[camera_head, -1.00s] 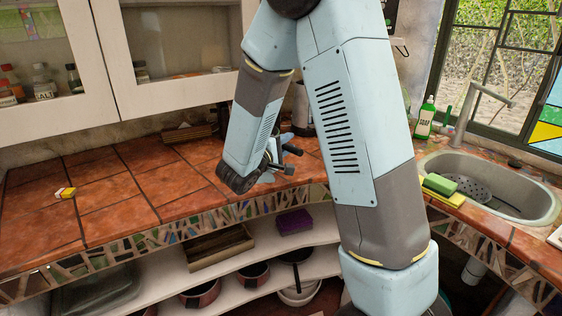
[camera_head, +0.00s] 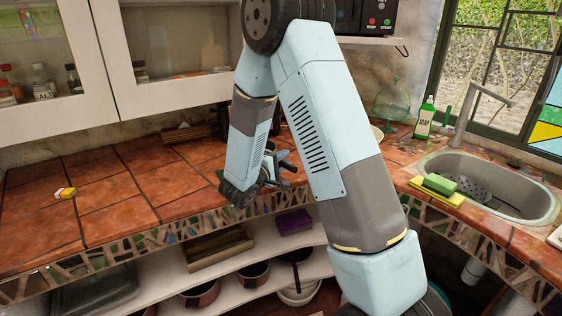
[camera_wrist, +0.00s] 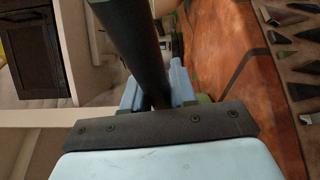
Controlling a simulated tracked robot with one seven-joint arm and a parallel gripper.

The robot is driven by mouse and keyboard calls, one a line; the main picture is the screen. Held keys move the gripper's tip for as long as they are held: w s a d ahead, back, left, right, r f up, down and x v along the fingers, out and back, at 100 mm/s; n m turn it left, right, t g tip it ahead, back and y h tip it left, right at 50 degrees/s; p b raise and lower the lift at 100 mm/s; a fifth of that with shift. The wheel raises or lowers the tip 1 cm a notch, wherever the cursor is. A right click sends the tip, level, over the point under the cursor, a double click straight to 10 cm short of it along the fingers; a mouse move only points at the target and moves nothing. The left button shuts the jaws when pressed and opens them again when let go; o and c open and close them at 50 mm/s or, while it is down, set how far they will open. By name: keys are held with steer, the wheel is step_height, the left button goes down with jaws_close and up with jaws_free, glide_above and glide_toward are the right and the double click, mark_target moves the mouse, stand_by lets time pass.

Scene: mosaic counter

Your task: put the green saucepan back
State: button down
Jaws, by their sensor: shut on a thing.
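My gripper (camera_head: 277,168) is in front of the counter's rear middle part, low over the tiles near the mosaic edge. In the wrist view my gripper (camera_wrist: 157,90) is shut on a long dark handle (camera_wrist: 136,40), which runs up out of the picture. I take this to be the green saucepan's handle. A small green patch (camera_head: 220,174) shows beside my wrist in the head view and may be part of the pan. The pan's body is otherwise hidden by my arm or out of view.
The tiled counter (camera_head: 110,190) is mostly clear at left, with a small yellow-and-white item (camera_head: 65,193). Open shelves (camera_head: 235,285) below hold reddish pots (camera_head: 200,294) and a purple box (camera_head: 294,222). A sink (camera_head: 530,202), sponge (camera_head: 440,184) and soap bottle (camera_head: 425,118) are at right.

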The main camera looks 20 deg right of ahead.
steer(key=shift+f, duration=0.1)
steer(key=c, duration=0.9)
jaws_free()
steer(key=shift+s+a, duration=0.1)
